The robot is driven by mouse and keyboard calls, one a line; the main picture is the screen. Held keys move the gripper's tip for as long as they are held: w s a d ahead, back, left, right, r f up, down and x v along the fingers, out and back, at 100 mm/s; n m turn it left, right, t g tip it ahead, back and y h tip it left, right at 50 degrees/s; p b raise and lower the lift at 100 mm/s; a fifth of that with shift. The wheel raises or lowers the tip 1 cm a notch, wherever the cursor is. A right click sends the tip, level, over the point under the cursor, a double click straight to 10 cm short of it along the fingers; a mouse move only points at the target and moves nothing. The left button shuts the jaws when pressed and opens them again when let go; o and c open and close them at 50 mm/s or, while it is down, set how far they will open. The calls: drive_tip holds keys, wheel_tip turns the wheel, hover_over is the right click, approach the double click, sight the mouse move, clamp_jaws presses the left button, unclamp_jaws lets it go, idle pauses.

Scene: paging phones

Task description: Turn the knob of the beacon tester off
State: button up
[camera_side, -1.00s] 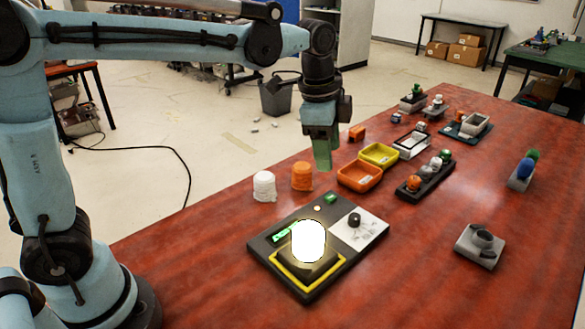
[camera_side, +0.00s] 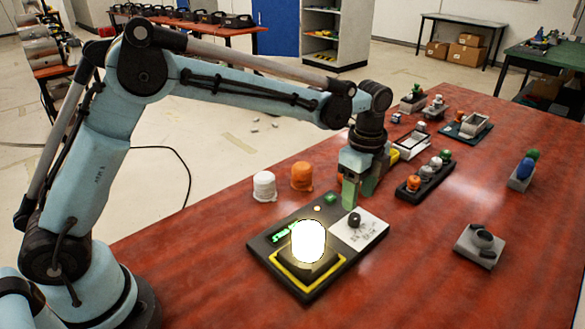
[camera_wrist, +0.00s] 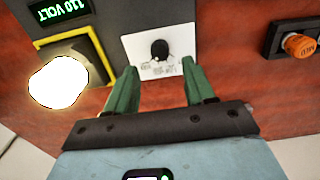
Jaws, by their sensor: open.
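The beacon tester (camera_side: 262,247) is a dark panel on the red table, with a yellow-bordered square holding a brightly glowing beacon (camera_side: 308,241). A green display on it reads "110 VOLT" in the wrist view (camera_wrist: 58,9). Its black knob (camera_side: 354,220) stands on a white plate (camera_side: 372,230) with markings too small to read. The knob also shows in the wrist view (camera_wrist: 160,50), ahead of and between the green fingers. My gripper (camera_side: 358,192) is open and empty, just behind the knob and apart from it. Its fingers also show in the wrist view (camera_wrist: 160,80).
White (camera_side: 264,186) and orange (camera_side: 302,176) caps stand left of my gripper. A dark strip with several round knobs (camera_side: 428,178) lies to the right. A grey block with a ring-like part (camera_side: 480,246) sits at the front right. Table between is clear.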

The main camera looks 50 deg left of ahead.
sight(355, 216)
drive_tip(key=shift+f, duration=2.75)
drive_tip(key=shift+c, duration=0.3)
clamp_jaws()
